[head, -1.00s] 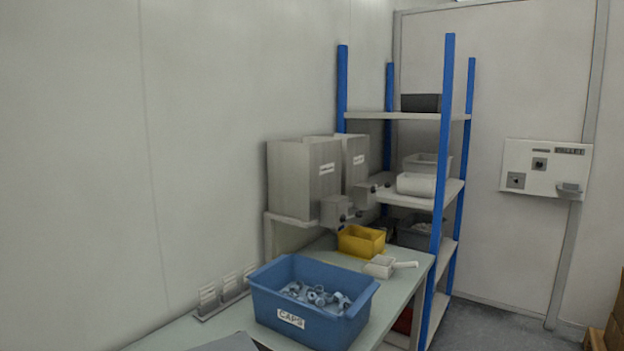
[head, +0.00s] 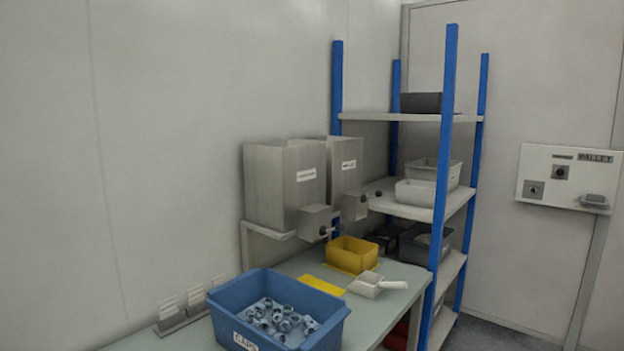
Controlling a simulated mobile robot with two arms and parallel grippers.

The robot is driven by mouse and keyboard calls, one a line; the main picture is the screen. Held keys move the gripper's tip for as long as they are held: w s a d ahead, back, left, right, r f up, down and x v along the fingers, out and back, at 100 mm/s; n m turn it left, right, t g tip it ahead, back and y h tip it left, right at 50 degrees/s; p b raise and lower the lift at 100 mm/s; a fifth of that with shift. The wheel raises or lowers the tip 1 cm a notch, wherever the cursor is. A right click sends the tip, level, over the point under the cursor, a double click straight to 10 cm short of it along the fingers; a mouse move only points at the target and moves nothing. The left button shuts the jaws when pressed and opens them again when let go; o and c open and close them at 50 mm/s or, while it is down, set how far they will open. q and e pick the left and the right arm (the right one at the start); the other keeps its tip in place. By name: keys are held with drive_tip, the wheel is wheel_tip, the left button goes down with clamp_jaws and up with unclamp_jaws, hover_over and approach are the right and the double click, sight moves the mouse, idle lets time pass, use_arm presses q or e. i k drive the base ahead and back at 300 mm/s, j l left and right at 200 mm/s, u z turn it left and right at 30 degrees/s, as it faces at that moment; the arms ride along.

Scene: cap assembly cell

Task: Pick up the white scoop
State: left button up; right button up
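The white scoop (head: 367,284) lies on the pale green bench top, its handle (head: 393,285) pointing right toward the bench's edge. It sits in front of a yellow bin (head: 352,254) and to the right of a flat yellow patch (head: 321,285). Nothing touches the scoop from above. Neither of my grippers shows in the head view.
A blue CAPS bin (head: 276,312) holding several metallic caps stands left of the scoop, on the near side. Two grey dispensers (head: 284,187) hang above the bench's back. A blue-post shelf (head: 440,200) rises behind the bench's right end. Bare bench (head: 393,309) lies in front of the scoop.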

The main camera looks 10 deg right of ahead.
sight(380, 284)
drive_tip(key=i+l, duration=0.1)
drive_tip(key=l, duration=0.6)
drive_tip(key=i+l+u, duration=0.1)
drive_tip(key=l, duration=0.65)
drive_tip(key=i+l+u, duration=0.1)
drive_tip(key=l, duration=0.6)
drive_tip(key=i+l, duration=0.1)
drive_tip(key=l, duration=0.65)
drive_tip(key=i+l+u, duration=0.35)
drive_tip(key=i, duration=0.15)
